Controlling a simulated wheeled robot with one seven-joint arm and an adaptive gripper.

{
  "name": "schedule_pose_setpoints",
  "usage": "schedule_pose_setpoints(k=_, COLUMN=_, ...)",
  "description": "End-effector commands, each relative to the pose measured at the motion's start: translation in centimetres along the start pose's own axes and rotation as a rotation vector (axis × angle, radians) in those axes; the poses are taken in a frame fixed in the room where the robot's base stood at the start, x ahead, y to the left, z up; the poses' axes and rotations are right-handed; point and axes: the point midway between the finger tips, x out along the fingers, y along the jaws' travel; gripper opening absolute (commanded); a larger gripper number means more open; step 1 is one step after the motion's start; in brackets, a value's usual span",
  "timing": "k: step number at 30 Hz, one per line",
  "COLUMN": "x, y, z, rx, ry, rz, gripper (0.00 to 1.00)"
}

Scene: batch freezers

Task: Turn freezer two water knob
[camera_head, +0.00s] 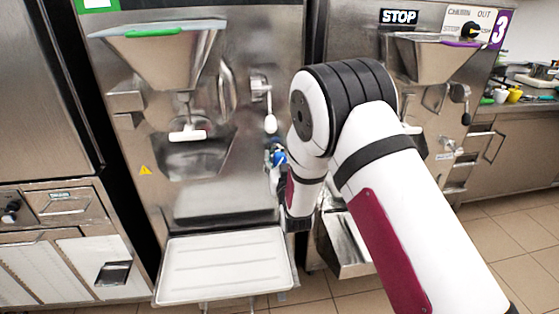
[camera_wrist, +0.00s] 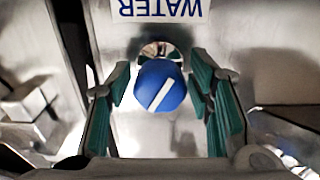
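The water knob (camera_wrist: 161,86) is a round blue knob with a white diagonal stripe, in the middle of the wrist view. A WATER label (camera_wrist: 160,8) shows upside down just beyond it. My gripper (camera_wrist: 165,92) is open, with one green-padded finger on each side of the knob and a visible gap on both sides. In the head view the blue knob (camera_head: 279,157) shows small on the right side of the middle freezer (camera_head: 230,200), beside my gripper (camera_head: 276,165), which is partly hidden by my wrist.
A white tray (camera_head: 225,266) juts out below the middle freezer. A lever with a white handle (camera_head: 270,123) hangs above the knob. The freezer marked 3 (camera_head: 425,75) stands to the right, behind my arm. Tiled floor (camera_head: 500,245) is clear at the right.

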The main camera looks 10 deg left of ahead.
Motion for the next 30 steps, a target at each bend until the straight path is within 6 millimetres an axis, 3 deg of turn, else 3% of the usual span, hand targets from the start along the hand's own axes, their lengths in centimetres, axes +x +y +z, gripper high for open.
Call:
schedule_pose_setpoints(k=1, x=-0.01, y=0.0, z=0.0, rx=0.0, ry=0.0, rz=0.0, gripper=0.3)
schedule_pose_setpoints(k=4, x=-0.01, y=-0.01, z=-0.01, rx=0.0, ry=0.0, rz=0.0, gripper=0.07)
schedule_pose_setpoints(k=5, x=-0.01, y=-0.01, z=0.0, rx=0.0, ry=0.0, rz=0.0, gripper=0.06)
schedule_pose_setpoints(k=17, x=0.02, y=0.02, z=0.05, rx=0.06, ry=0.001, rz=0.0, gripper=0.06)
schedule_pose_setpoints(k=30, x=0.1, y=0.03, z=0.13, rx=0.405, ry=0.002, rz=0.001, gripper=0.06)
